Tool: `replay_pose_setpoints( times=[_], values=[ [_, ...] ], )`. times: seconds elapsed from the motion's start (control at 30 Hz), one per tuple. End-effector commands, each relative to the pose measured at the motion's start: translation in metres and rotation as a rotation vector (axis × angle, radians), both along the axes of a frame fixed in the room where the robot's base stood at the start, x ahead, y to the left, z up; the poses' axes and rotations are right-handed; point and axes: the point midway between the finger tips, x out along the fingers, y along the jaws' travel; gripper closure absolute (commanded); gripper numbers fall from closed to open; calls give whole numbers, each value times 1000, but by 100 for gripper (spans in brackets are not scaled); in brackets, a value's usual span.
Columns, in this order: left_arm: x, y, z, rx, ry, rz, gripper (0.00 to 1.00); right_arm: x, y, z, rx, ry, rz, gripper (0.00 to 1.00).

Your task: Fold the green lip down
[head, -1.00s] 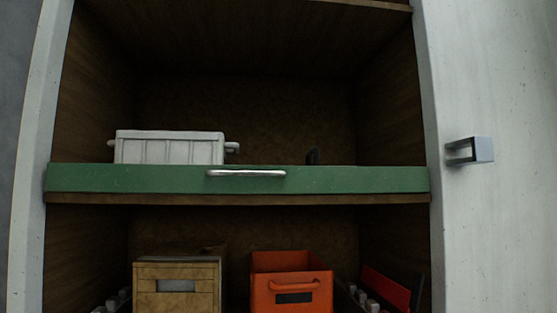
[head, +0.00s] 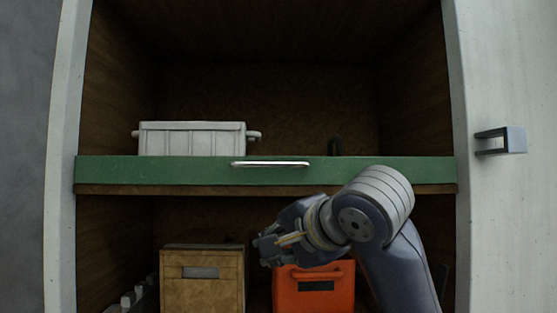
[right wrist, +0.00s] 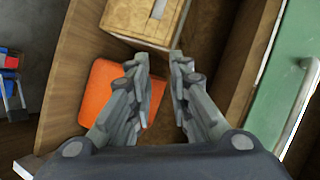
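The green lip (head: 140,171) stands upright along the front edge of the upper shelf, with a silver bar handle (head: 270,164) at its middle. In the right wrist view the green lip (right wrist: 292,50) and its handle (right wrist: 298,105) show at the right edge. My right gripper (head: 264,249) is below the lip, in front of the lower compartment, apart from the handle. In the right wrist view its two fingers (right wrist: 160,62) are spread with a gap between them, and nothing is held. My left gripper is not in view.
A white crate (head: 192,139) sits behind the lip on the upper shelf. A tan box (head: 202,293) and an orange bin (head: 338,291) stand in the lower compartment, close to my right gripper. A grey door handle (head: 502,140) juts out on the right.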

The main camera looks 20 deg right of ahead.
Motion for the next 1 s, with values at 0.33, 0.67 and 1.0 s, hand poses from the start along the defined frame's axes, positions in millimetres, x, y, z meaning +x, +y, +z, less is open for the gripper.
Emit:
replay_pose_setpoints(
  times=[0.33,0.67,1.0],
  values=[
    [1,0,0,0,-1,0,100,-74,-19,139,280,-123,-121,82],
    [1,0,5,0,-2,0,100,-89,-21,165,355,-141,-142,82],
    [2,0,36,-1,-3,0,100,-40,-17,158,350,-138,-146,82]
  ],
)
